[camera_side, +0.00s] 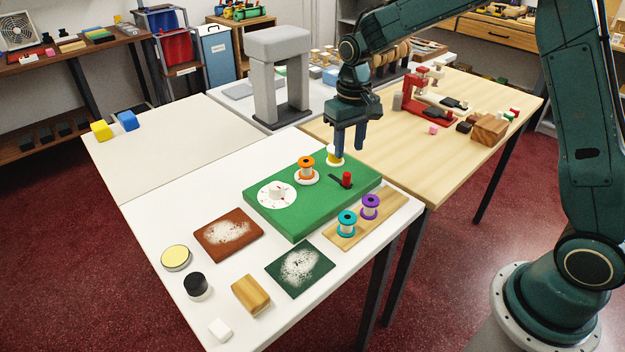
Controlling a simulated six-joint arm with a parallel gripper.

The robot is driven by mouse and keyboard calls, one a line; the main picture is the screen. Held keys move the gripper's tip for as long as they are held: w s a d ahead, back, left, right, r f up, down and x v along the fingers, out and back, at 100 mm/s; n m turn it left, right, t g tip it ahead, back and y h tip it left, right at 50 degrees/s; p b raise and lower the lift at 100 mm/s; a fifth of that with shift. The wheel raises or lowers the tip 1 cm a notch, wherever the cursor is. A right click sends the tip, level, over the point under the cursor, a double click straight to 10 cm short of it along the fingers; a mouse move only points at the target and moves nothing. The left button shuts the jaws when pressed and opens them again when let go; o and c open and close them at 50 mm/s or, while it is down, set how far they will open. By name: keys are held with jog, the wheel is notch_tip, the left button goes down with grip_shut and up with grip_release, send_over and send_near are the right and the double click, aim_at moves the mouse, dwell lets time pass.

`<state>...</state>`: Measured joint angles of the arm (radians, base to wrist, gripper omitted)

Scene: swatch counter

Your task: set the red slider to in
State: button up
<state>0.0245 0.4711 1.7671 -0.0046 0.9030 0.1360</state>
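The red slider (347,178) is a small red knob standing at the right part of a short black slot (335,180) on the green board (297,224). I cannot read any mark for in or out beside the slot. My gripper (350,151) points down above the back right part of the board. Its two fingers are apart with nothing seen between them. The fingertips appear above and behind the red slider, apart from it. One finger partly covers a yellow spool (334,160) on the board.
An orange spool (306,166) and a white dial (267,202) are on the board. A wooden strip (347,236) with teal (347,221) and purple (370,204) spools lies in front. A grey arch (262,85) stands behind.

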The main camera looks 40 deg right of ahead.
aim_at(347, 173)
jog(key=shift+f, duration=3.9)
grip_shut()
